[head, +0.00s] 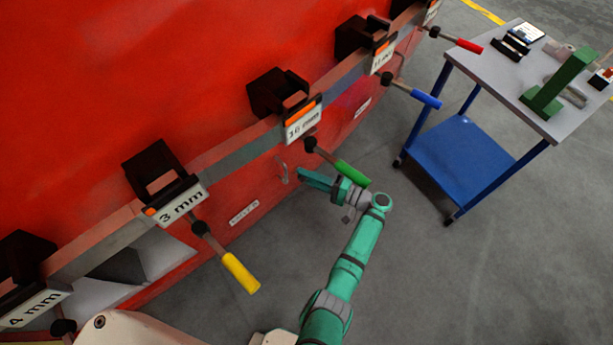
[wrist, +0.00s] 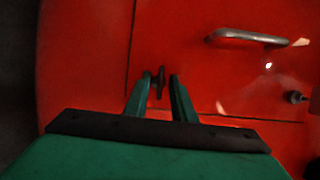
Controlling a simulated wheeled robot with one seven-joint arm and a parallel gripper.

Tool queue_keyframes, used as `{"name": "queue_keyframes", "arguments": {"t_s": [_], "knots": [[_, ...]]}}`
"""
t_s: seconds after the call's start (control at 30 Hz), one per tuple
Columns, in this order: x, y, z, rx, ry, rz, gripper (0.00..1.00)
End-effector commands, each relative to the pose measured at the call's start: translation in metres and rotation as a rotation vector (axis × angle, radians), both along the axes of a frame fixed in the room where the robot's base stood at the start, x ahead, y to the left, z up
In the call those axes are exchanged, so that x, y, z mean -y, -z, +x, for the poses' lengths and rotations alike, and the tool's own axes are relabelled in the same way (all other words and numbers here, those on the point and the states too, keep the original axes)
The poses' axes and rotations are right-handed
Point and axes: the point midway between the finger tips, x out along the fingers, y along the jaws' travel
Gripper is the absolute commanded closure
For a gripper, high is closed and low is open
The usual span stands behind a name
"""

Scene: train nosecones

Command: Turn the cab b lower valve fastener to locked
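In the wrist view a small dark upright fastener (wrist: 159,79) sits on the red panel (wrist: 85,55), beside a thin vertical seam. It appears to be the valve fastener, though no label shows. My gripper (wrist: 158,84) has its two green fingers apart, one on each side of the fastener, with narrow gaps showing. Whether the fingertips reach past it in depth is unclear. In the head view my gripper (head: 306,176) is close to the lower red wall, by a small metal handle (head: 284,173). The fastener cannot be made out there.
A silver bar handle (wrist: 248,37) and a dark knob (wrist: 294,97) are right of the fingers. A green-gripped lever (head: 350,173) hangs just above my gripper; a yellow one (head: 240,272) is to the left. A blue-framed cart (head: 462,150) stands right on open floor.

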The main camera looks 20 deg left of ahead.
Motion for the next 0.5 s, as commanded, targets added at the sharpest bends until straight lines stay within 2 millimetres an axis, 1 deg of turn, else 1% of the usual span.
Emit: {"name": "queue_keyframes", "arguments": {"t_s": [0.33, 0.43, 0.5], "knots": [[0.002, 0.0, 0.0, 0.001, -0.001, -0.001, 0.76], [0.011, 0.0, -0.001, 0.001, 0.001, -0.001, 0.76], [0.021, 0.0, -0.001, 0.001, 0.002, -0.001, 0.76]]}}
